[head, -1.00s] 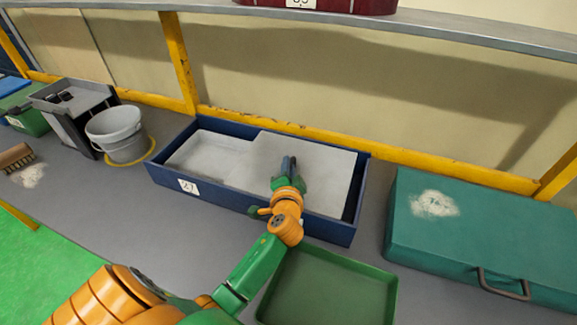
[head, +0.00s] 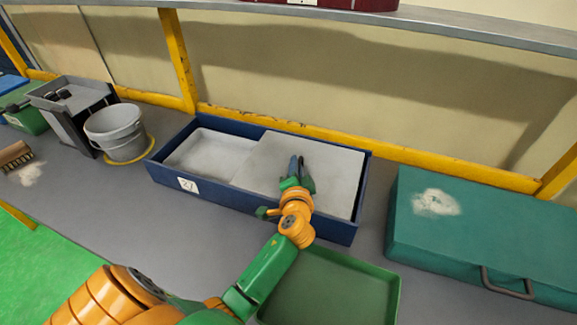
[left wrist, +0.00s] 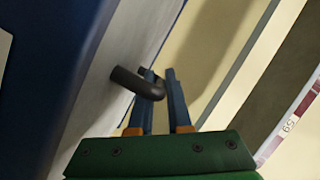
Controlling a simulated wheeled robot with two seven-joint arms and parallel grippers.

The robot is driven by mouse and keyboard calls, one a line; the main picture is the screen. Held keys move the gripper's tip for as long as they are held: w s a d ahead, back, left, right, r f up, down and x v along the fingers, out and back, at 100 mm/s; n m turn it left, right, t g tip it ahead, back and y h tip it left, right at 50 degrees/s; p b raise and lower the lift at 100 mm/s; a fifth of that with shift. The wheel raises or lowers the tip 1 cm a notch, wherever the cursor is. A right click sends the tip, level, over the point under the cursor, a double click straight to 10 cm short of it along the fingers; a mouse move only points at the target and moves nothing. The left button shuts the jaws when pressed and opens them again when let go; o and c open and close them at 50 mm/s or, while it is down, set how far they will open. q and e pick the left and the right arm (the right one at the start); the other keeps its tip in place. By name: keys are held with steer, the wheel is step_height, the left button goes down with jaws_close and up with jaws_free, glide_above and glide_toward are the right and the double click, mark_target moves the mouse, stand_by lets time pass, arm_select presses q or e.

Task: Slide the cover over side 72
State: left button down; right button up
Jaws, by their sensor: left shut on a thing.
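A long blue box (head: 220,205) lies on the bench with a white number tag (head: 187,185) at the left of its front wall; the tag seems to read 27. A flat light-grey cover (head: 335,170) lies over the right part of the box, close to its right end. The left part (head: 205,152) is open and shows a pale, shallow inside. My left gripper (head: 297,165) is shut on the cover's dark handle, and hides it in the head view. The handle (left wrist: 135,82) shows between the blue fingers in the left wrist view. My right gripper is not in view.
An empty green tray (head: 330,285) sits in front of the box. A teal case (head: 480,235) stands to the right, and a grey bucket (head: 115,132) to the left. A yellow rail (head: 410,158) runs behind the box.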

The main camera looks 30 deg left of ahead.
arm_select(q)
steer(key=shift+w+d+f, duration=0.1)
steer(key=shift+w+d, duration=0.05)
steer(key=shift+d, duration=0.4)
steer(key=shift+w+d, duration=0.1)
steer(key=shift+d, duration=0.45)
steer(key=shift+a, duration=0.1)
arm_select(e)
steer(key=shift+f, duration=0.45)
arm_select(q)
steer(key=c, duration=1.2)
jaws_free()
steer(key=shift+o, duration=0.2)
steer(key=shift+d, duration=0.2)
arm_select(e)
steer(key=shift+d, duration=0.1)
arm_select(q)
steer(key=b+v, duration=0.1)
steer(key=v, duration=0.6)
steer(key=shift+d+b, duration=0.15)
steer(key=shift+b, duration=0.15)
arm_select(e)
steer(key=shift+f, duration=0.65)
